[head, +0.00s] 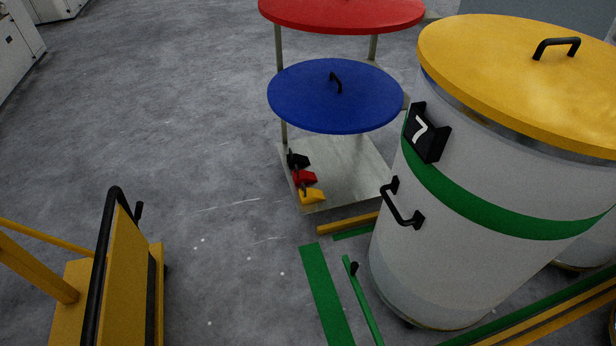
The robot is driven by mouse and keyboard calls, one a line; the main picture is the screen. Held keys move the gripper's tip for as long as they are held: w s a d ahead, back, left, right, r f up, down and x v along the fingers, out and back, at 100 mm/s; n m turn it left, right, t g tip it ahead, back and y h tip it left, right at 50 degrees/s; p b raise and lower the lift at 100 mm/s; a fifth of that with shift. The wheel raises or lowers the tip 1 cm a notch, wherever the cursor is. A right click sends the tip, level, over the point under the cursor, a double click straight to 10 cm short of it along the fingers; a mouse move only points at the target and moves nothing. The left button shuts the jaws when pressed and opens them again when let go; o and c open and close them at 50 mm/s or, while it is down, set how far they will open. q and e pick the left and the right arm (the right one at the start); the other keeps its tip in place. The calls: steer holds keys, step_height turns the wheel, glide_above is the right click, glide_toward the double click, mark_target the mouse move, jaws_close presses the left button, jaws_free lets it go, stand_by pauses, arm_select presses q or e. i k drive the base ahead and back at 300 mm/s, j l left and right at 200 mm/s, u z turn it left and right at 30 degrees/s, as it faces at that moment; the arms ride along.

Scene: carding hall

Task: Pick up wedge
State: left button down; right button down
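Three small wedges lie in a row along the left edge of a pale low shelf (352,172). The black wedge (299,161) is farthest, the red wedge (306,179) is in the middle, and the yellow wedge (313,196) is nearest, by the shelf's front corner. Each seems to have a small dark handle, too small to make out clearly. Neither of my grippers shows in the head view.
Blue (335,98) and red (340,12) round lids sit above the shelf. A large white drum (470,200) with a yellow lid (510,75) stands right. A green strip (325,290) lies in front. A yellow frame (128,270) stands lower left. Open grey floor (180,130) lies left.

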mark_target(299, 176)
steer(key=u, duration=2.15)
steer(key=z, duration=2.45)
steer(key=i+j+z, duration=0.25)
steer(key=z, duration=0.15)
steer(key=i+j+z, duration=0.3)
steer(key=z, duration=0.15)
steer(key=i+j, duration=0.2)
steer(key=j, duration=0.15)
steer(key=i+j+z, duration=0.1)
steer(key=j, duration=0.3)
steer(key=i+j, duration=0.25)
steer(key=i+j+z, duration=0.1)
steer(key=j, duration=0.4)
steer(key=i+j, duration=0.25)
steer(key=j+z, duration=0.05)
steer(key=j, duration=0.05)
